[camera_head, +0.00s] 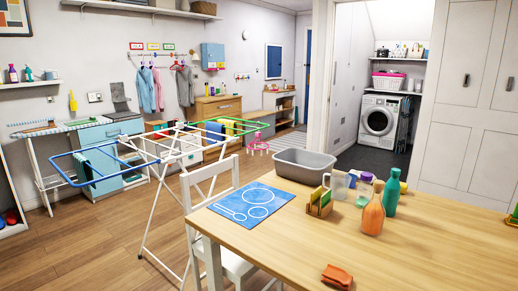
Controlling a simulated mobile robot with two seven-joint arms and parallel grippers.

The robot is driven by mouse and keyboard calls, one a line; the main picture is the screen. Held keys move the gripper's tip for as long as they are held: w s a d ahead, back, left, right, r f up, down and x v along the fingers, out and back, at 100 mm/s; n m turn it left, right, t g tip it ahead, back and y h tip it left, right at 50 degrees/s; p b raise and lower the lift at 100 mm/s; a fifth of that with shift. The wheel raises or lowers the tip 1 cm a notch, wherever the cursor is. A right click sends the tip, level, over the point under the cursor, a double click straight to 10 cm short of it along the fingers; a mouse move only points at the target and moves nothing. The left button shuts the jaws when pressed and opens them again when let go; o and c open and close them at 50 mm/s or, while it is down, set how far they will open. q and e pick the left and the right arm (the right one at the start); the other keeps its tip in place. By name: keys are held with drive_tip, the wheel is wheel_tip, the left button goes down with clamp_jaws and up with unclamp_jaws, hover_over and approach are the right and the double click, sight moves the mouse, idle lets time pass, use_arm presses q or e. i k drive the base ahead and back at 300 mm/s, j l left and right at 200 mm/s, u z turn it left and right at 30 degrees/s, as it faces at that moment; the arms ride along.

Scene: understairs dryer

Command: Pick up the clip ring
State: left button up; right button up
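I cannot pick out a clip ring with certainty. A small wall-hung item with coloured bits (241,76) is on the far wall, right of the blue wall box, but it is too small to tell what it is. Neither of my grippers is in view.
A wooden table (440,240) fills the front right, bearing a grey basin (303,170), blue mat (250,204), orange bottle (373,215), green bottle (391,193) and folded orange cloth (337,275). A white chair (212,185) and drying rack (158,205) stand left. Floor is clear at lower left.

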sight(258, 134)
drive_tip(key=z, duration=6.15)
drive_tip(key=k+l+z, duration=0.1)
drive_tip(key=z, duration=0.3)
drive_tip(key=k+z, duration=0.1)
drive_tip(key=z, duration=0.25)
drive_tip(key=k+l+z, duration=0.1)
drive_tip(key=l+z, duration=0.7)
